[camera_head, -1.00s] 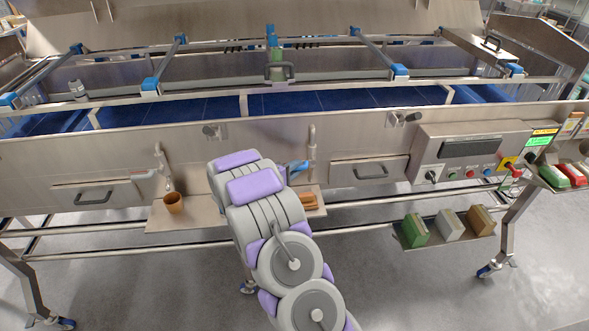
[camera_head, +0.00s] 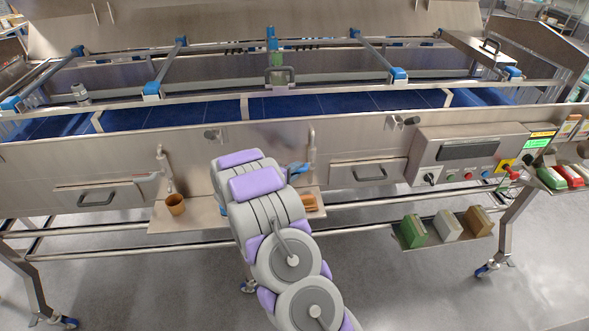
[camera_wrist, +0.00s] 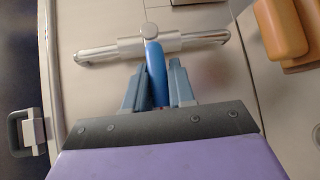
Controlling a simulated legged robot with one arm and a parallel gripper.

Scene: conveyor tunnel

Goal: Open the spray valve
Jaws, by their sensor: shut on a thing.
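The spray valve shows in the wrist view as a horizontal steel pipe (camera_wrist: 110,50) with a round cap and a blue lever (camera_wrist: 155,68) pointing down towards my gripper. My gripper (camera_wrist: 158,82) has its two blue-grey fingers on either side of this lever and is shut on it. The far end of the lever stays attached at the pipe's middle. In the head view, the upright steel pipe (camera_head: 311,150) stands just right of my arm, with a bit of blue beside it. My arm hides most of the gripper there.
A control panel (camera_head: 470,150) and a drawer (camera_head: 368,173) lie further right. The floor in front is clear.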

